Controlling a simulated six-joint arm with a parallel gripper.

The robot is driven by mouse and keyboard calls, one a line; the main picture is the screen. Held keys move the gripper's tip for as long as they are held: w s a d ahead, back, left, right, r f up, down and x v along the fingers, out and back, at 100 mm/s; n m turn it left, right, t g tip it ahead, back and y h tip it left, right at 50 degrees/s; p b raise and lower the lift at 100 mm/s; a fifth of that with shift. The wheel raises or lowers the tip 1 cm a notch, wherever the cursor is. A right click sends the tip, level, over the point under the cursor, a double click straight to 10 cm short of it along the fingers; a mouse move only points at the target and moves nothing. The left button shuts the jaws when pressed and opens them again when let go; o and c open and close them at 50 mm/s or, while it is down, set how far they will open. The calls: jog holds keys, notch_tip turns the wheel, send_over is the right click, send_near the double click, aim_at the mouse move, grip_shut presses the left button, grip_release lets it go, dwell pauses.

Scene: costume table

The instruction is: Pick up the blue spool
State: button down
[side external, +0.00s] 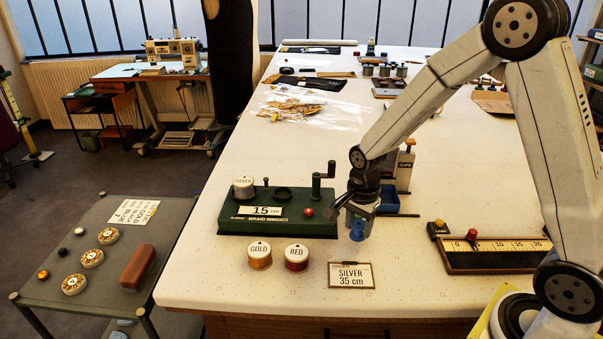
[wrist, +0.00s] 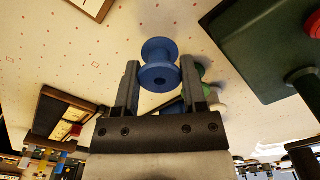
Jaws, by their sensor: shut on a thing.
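The blue spool (side external: 357,231) is at the tips of my gripper (side external: 357,212), right of the braid winder in the side external view. In the wrist view the blue spool (wrist: 160,52) sits between the two fingers of my gripper (wrist: 160,76), which are shut on it. Its flanged end faces the camera. It appears to be just above the white tabletop, but the exact gap cannot be told.
The green braid winder (side external: 278,222) stands left, holding a silver spool (side external: 244,188). Gold (side external: 259,256) and red (side external: 297,257) spools stand before it, near a "SILVER 35 cm" card (side external: 351,275).

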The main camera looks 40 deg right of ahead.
jog(key=s+a+r, duration=0.1)
jog(key=s+r, duration=0.9)
jog(key=s, duration=0.4)
jog(key=shift+r, duration=0.25)
jog(key=shift+w, duration=0.15)
dwell(0.5)
jog(key=w+a+r, duration=0.1)
jog(key=w+r, duration=0.1)
jog(key=w, duration=0.8)
jog(key=w+a+r+m, duration=0.1)
jog(key=w+a+r, duration=0.1)
jog(key=w, duration=0.9)
jog(key=shift+a+r, duration=0.15)
jog(key=shift+r, duration=0.7)
jog(key=shift+w, duration=0.1)
